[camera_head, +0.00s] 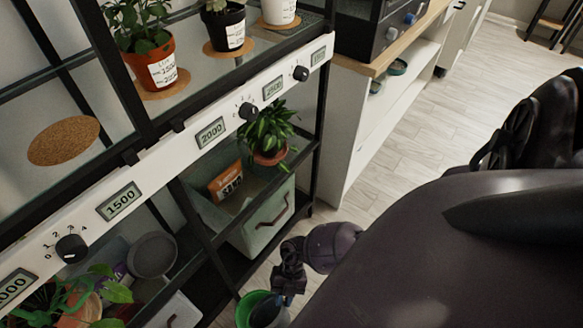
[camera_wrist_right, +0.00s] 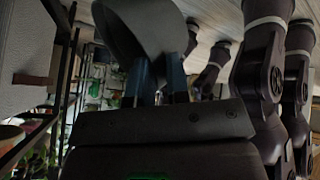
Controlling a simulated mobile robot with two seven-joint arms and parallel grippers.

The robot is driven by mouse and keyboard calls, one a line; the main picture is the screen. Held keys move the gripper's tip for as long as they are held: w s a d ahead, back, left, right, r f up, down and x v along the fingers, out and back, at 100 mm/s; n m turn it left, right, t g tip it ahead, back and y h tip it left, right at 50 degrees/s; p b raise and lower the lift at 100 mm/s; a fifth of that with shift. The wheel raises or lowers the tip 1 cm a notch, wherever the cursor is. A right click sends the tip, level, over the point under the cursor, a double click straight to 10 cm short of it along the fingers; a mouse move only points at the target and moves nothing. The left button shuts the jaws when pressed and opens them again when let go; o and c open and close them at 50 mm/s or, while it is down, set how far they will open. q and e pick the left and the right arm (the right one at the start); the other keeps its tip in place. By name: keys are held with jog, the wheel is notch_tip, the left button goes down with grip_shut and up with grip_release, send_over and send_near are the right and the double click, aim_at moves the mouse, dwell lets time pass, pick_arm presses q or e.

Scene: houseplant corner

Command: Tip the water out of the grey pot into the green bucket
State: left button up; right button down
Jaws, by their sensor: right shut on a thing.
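The green bucket (camera_head: 244,309) is at the bottom edge of the head view, beside the shelf rack, partly cut off and partly covered. The grey pot (camera_head: 270,313) shows over the bucket's right side. I cannot tell its exact tilt or whether it touches the bucket. My right gripper (camera_head: 287,291) is shut on the pot. The right wrist view also shows the grey pot (camera_wrist_right: 150,25) between the two blue-grey fingers (camera_wrist_right: 160,78). No water is visible. My left gripper is not in view.
A black rack (camera_head: 145,75) with plants, dials and number displays stands on the left. A pale green crate (camera_head: 262,222) is on its lower shelf, with an orange bag (camera_head: 226,183) inside. A white cabinet (camera_head: 352,125) stands behind. Light floor (camera_head: 440,120) is open at the right.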

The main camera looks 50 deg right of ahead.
jog(key=shift+w+a+r+m+g, duration=0.1)
jog(key=shift+w+r+m+g, duration=0.35)
jog(key=shift+w+g, duration=0.45)
jog(key=shift+w+r+m+g+b, duration=0.3)
jog(key=shift+w+r+g, duration=0.2)
jog(key=shift+g, duration=0.4)
jog(key=shift+s+a, duration=0.1)
jog(key=shift+s, duration=0.1)
dwell(1.2)
